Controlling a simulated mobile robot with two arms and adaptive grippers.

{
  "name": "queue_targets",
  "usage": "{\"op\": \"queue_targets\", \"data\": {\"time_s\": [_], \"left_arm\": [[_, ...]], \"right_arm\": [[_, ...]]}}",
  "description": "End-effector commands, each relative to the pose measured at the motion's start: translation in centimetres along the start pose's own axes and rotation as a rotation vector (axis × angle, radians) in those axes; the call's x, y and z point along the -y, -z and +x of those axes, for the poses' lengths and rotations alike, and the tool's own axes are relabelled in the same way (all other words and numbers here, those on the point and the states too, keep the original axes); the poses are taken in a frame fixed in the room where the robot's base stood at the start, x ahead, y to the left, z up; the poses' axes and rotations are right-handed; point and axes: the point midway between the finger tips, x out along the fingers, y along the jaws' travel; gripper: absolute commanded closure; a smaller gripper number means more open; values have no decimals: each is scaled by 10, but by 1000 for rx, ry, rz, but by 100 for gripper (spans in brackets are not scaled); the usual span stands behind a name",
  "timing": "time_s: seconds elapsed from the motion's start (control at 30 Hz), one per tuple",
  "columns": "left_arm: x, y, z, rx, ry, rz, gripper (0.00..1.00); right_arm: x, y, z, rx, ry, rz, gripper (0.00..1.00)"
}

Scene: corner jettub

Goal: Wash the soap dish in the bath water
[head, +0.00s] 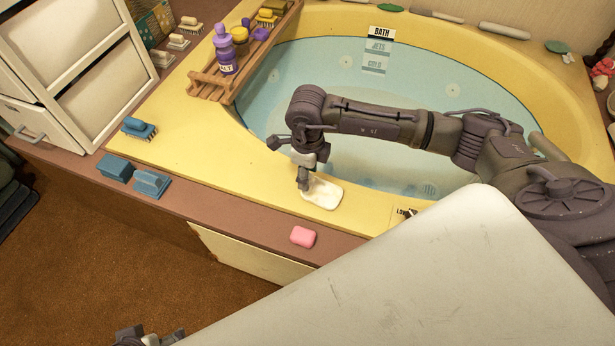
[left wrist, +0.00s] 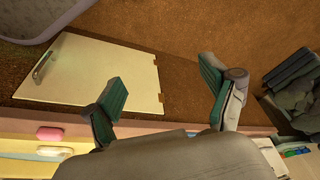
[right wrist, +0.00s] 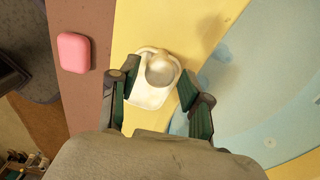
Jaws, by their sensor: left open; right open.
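The white soap dish (head: 325,193) lies on the yellow rim of the tub at the near side. In the right wrist view the soap dish (right wrist: 146,96) shows a round hollow and sits between my right fingers. My right gripper (head: 304,182) is open and points down over the dish; I cannot tell whether a finger touches it. The pale blue bath water (head: 300,88) lies just beyond the rim. My left gripper (left wrist: 163,78) is open and empty above the floor, in front of the tub's side; only a bit shows at the head view's bottom edge.
A pink soap (head: 303,237) lies on the brown ledge near the dish. A wooden rack (head: 205,83) with bottles spans the tub's left end. White drawers (head: 75,60) stand at far left.

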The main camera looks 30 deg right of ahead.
Motion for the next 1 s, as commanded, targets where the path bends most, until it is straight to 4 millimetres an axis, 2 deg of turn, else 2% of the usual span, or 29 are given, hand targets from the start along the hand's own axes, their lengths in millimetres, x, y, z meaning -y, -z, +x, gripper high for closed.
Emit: {"op": "queue_targets", "data": {"time_s": [0.17, 0.73, 0.9, 1.0], "left_arm": [[0, 0, 0, 0, 0, 0, 16], [0, 0, 0, -1, 0, 0, 16], [0, 2, 1, -3, 0, 0, 16], [-1, 0, 24, 16, -3, 2, 16]], "right_arm": [[0, 0, 0, 0, 0, 0, 53], [0, 0, 0, 0, 0, 0, 100], [0, 0, -4, 0, 0, 0, 100], [0, 0, -13, 1, 0, 0, 100]]}}
